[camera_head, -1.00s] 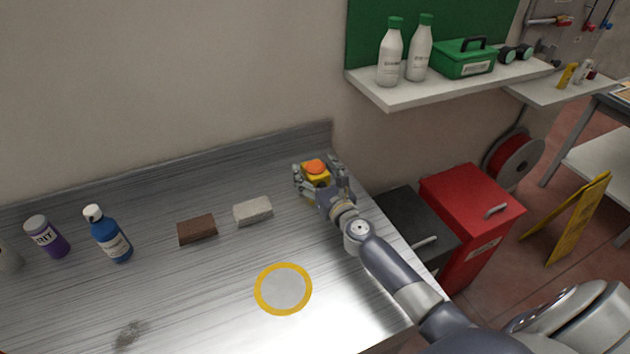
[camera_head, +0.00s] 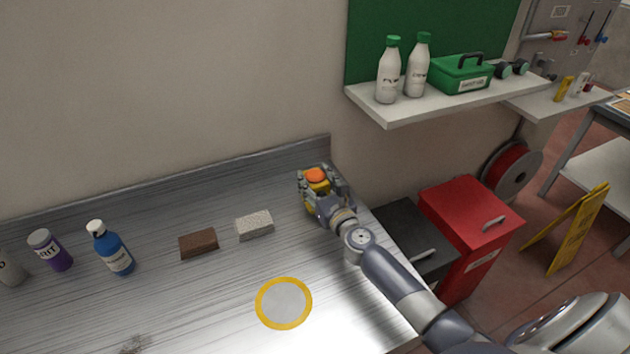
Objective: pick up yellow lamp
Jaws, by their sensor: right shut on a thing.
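The yellow lamp (camera_head: 317,182) with an orange top is at the back right corner of the metal worktop (camera_head: 150,215). My right gripper (camera_head: 318,186) is shut on the lamp, with fingers on either side of it. The fingers hide part of its body. I cannot tell whether the lamp's base touches the worktop. My left gripper does not show.
On the worktop are a brown block (camera_head: 198,243), a pale block (camera_head: 254,225), a yellow-rimmed disc (camera_head: 284,303), a blue bottle (camera_head: 114,252) and a purple-labelled bottle (camera_head: 50,251). A shelf (camera_head: 440,100) with bottles juts from the wall. A red cabinet (camera_head: 470,215) stands right of the worktop.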

